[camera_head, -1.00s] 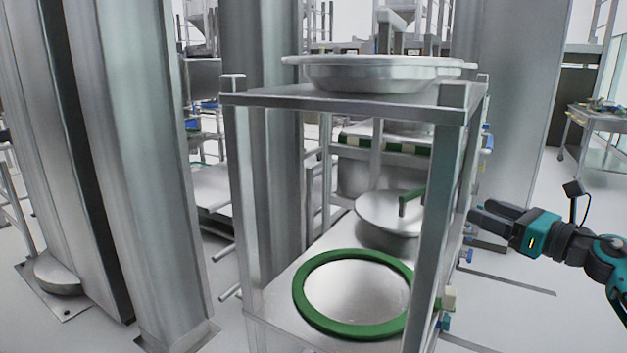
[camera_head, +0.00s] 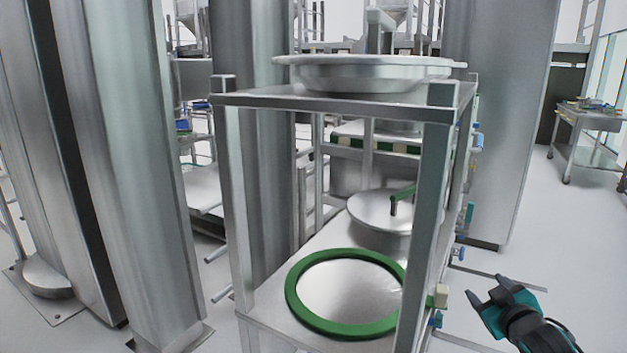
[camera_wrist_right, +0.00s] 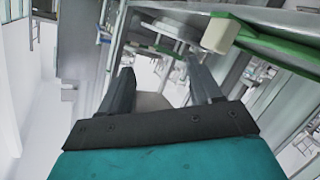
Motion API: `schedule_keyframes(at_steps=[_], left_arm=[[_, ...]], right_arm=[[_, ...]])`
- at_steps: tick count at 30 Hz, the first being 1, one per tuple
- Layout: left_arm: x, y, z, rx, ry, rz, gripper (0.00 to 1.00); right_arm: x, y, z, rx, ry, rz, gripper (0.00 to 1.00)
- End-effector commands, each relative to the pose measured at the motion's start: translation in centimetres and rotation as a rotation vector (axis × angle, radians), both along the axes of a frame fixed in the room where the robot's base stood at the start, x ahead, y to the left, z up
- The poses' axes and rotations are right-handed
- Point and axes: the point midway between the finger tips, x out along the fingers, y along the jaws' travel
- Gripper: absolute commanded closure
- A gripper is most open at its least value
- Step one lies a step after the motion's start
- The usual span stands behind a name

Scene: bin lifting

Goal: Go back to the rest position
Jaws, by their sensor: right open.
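My right gripper (camera_head: 492,294) is low at the right of the head view, beside the metal rack (camera_head: 232,190) and apart from it. Its fingers are open with nothing between them; the right wrist view shows the two open fingers (camera_wrist_right: 160,92) too. A wide metal bin (camera_head: 365,78) sits on the rack's top shelf. On the lower shelf are a round metal lid with a green handle (camera_head: 375,212) and a disc with a green rim (camera_head: 300,312). My left gripper is not in view.
A cream block (camera_head: 438,297) sticks out from the rack's right side, near my right gripper. Thick metal columns (camera_head: 140,180) stand at the left. A metal table (camera_head: 590,125) stands far right. The floor right of the rack is mostly clear.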

Motion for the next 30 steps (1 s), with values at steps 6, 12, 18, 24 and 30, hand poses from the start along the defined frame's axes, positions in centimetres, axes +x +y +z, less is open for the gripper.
schedule_keyframes(at_steps=[6, 12, 18, 24, 30], left_arm=[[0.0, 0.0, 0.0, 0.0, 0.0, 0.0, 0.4], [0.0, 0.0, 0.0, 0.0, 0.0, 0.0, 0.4], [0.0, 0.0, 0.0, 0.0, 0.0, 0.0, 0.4], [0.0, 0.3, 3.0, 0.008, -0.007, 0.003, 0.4], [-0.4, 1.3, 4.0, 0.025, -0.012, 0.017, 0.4]], right_arm=[[-9.5, 10.2, -10.2, 0.163, 0.161, 0.11, 0.36], [-18.3, 16.9, -14.4, 0.317, 0.272, 0.144, 0.36], [-25.5, 21.1, -15.7, 0.447, 0.354, 0.133, 0.36], [-28.0, 21.6, -13.4, 0.479, 0.376, 0.111, 0.36], [-28.4, 20.7, -12.3, 0.465, 0.377, 0.096, 0.36]])
